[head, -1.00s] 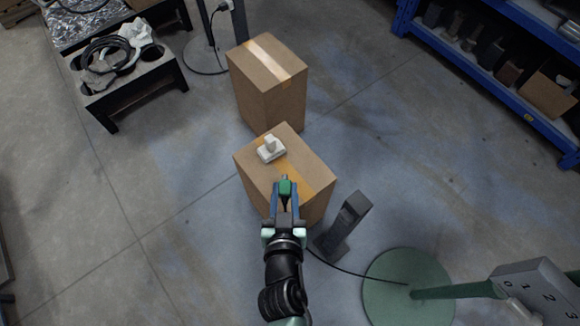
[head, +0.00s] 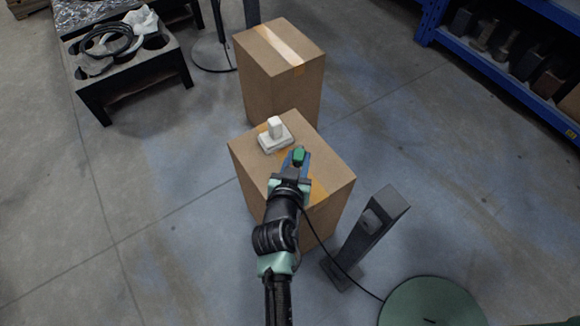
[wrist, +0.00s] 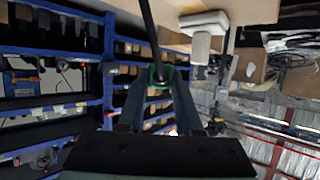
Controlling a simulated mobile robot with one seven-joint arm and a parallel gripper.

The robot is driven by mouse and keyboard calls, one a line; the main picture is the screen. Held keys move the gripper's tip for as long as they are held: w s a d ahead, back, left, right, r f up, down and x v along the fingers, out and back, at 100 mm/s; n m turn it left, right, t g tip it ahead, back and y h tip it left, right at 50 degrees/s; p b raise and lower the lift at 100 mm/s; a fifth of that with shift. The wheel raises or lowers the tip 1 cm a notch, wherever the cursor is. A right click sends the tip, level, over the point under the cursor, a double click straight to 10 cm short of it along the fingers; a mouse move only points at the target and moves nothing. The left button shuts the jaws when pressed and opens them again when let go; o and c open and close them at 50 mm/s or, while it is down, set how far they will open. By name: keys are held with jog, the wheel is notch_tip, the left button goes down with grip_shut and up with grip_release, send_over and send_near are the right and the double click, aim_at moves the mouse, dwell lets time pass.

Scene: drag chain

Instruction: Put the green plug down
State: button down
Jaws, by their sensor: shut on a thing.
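The green plug (head: 299,156) is held between the fingers of my gripper (head: 298,160), over the top of the nearer cardboard box (head: 250,155). It also shows in the wrist view (wrist: 160,76), between the blue-grey fingers, with a dark cable (wrist: 149,35) running from it. I cannot tell whether the plug touches the box top. A white plug-like block on a base (head: 275,136) stands on the same box, just left of and beyond my gripper. It shows in the wrist view too (wrist: 202,35).
A taller cardboard box (head: 285,75) stands behind. A dark grey post (head: 370,235) stands right of the near box, with the black cable passing by it to a green round base (head: 430,305). A black table (head: 150,70) is at far left, blue shelving (head: 500,80) at far right.

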notch_tip(320, 180, down, 10)
jog(key=b, duration=0.5)
jog(key=shift+w, duration=0.1)
jog(key=shift+f+b, duration=0.35)
jog(key=shift+b, duration=0.15)
jog(key=c, duration=0.6)
grip_release()
jog(key=shift+r, duration=0.1)
jog(key=shift+r, duration=0.1)
jog(key=shift+r+p, duration=0.25)
jog(key=shift+p, duration=0.25)
jog(key=p+v, duration=0.2)
jog(key=v, duration=1)
jog(key=shift+f, duration=0.1)
